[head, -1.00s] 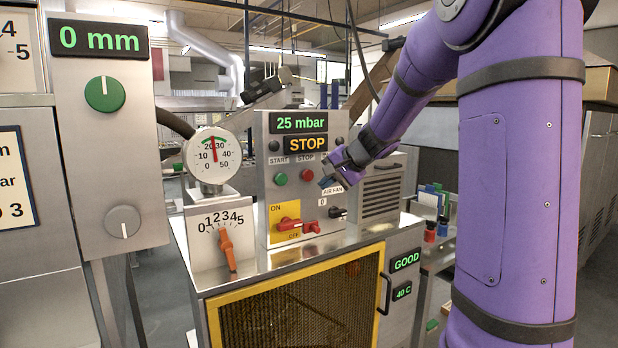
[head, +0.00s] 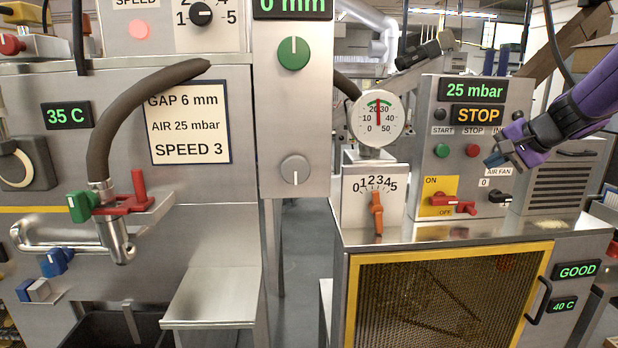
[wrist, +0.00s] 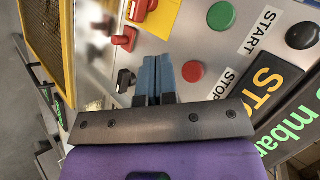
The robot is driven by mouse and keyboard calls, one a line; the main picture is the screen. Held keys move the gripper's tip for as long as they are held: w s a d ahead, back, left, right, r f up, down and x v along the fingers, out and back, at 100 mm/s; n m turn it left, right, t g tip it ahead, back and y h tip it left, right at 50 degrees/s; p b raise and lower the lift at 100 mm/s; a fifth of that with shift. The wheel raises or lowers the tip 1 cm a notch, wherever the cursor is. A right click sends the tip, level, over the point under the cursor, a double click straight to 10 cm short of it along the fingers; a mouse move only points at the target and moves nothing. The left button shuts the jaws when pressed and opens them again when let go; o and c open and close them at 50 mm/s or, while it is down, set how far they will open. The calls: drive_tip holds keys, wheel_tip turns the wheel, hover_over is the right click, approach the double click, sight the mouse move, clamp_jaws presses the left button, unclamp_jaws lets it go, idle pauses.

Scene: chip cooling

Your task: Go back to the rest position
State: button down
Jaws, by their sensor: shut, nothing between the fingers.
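My gripper (head: 496,161) is at the right in the head view, in front of the control panel (head: 520,99), with my purple arm behind it. In the wrist view its blue fingers (wrist: 158,62) are together with nothing between them. They point at the panel between the red stop button (wrist: 193,71) and a black switch (wrist: 125,79). I cannot tell how far they are from the panel. The panel shows "25 mbar" and "STOP" in the head view.
A pressure dial (head: 377,118) and an orange lever (head: 377,214) stand left of the panel. A red switch (head: 452,203) is on a yellow plate. The yellow-framed mesh box (head: 350,300) is below. At the left are a hose (head: 101,150) and a metal chute (head: 212,298).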

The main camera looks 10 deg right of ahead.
drive_tip(key=s+a+r+n+g, duration=0.2)
drive_tip(key=s+a+n, duration=0.1)
drive_tip(key=s+a, duration=0.5)
drive_tip(key=s+a+f+n+g+h, duration=0.1)
drive_tip(key=s+a+n, duration=0.3)
drive_tip(key=s, duration=0.6)
drive_tip(key=s+a+f+n+h, duration=0.2)
drive_tip(key=s+a+n, duration=0.2)
drive_tip(key=s, duration=0.7)
drive_tip(key=shift+s+a+f+g+h, duration=0.2)
drive_tip(key=shift+a+f+g+h, duration=0.15)
drive_tip(key=shift+a, duration=0.3)
idle(2.8)
